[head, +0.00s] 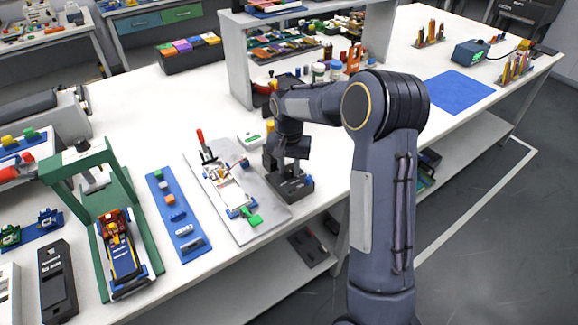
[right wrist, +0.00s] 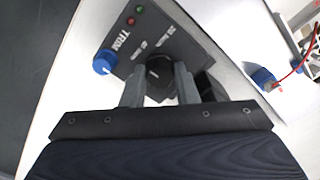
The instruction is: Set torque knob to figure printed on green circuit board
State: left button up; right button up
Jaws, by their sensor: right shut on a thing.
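A dark grey control box (head: 293,189) stands on the white bench at the right edge of a grey plate. In the right wrist view its panel (right wrist: 182,35) carries a black knob (right wrist: 159,71), a blue knob (right wrist: 104,62) by the word TRIM, and small red and green lamps. My right gripper (right wrist: 160,90) is shut on the black knob, one finger on each side; it also shows in the head view (head: 287,162). The knob's pointer and the small scale print are not readable. I cannot pick out a green circuit board with a readable figure. My left gripper is not in view.
Left of the box, the grey plate (head: 268,214) holds a white fixture with a red-handled clamp (head: 203,143). A blue strip (head: 176,215) and a green press frame (head: 143,238) stand further left. A shelf (head: 238,62) stands behind. A blue mat (head: 458,91) lies right.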

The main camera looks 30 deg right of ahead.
aim_at(289, 169)
jog(key=m, duration=0.4)
jog(key=shift+r+m+p, duration=0.15)
jog(key=shift+m+p, duration=0.15)
jog(key=shift+p, duration=0.1)
jog(key=m+p, duration=0.1)
jog(key=m, duration=0.4)
jog(key=shift+m, duration=0.3)
jog(key=o, duration=1)
notch_tip(289, 169, up, 8)
jog(key=shift+f, duration=0.2)
